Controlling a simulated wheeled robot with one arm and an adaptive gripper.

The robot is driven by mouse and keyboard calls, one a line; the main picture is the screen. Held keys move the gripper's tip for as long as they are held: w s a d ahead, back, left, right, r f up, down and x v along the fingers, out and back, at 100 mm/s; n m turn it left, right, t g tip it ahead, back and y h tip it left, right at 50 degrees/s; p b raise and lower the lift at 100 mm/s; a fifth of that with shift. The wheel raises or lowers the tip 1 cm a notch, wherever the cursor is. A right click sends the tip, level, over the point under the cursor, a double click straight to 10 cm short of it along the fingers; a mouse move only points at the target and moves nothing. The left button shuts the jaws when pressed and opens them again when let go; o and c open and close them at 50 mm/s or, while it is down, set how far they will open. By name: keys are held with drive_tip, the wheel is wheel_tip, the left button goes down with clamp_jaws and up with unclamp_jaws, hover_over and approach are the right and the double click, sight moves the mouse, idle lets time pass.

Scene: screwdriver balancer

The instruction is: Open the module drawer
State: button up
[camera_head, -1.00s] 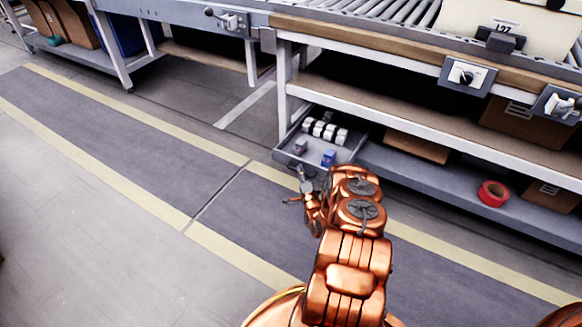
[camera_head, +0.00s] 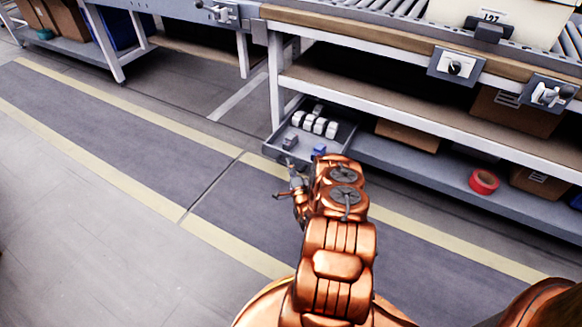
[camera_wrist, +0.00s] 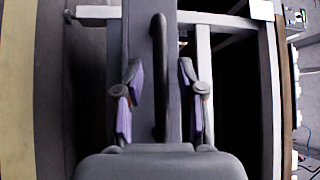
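The module drawer (camera_head: 346,132) is a grey tray under the conveyor bench, pulled out, with its inside visible from above. It holds several white modules, a blue one (camera_head: 319,150) and a grey one. My gripper (camera_head: 287,180) is at the drawer's front, partly hidden by my copper arm in the head view. In the wrist view, the dark bar handle (camera_wrist: 160,100) runs vertically between the two purple-padded fingers of my gripper (camera_wrist: 161,75). The fingers are open, with gaps on both sides of the handle. The handle's contact with the fingers is not visible.
The bench's white leg (camera_head: 276,82) stands left of the drawer. A grey lower shelf (camera_head: 440,165) runs right, bearing a red tape roll (camera_head: 484,181) and cardboard boxes (camera_head: 407,134). The yellow-lined floor lane (camera_head: 130,150) to the left is clear.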

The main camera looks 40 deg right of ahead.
drive_tip(key=v, duration=1.2)
idle(0.8)
idle(0.6)
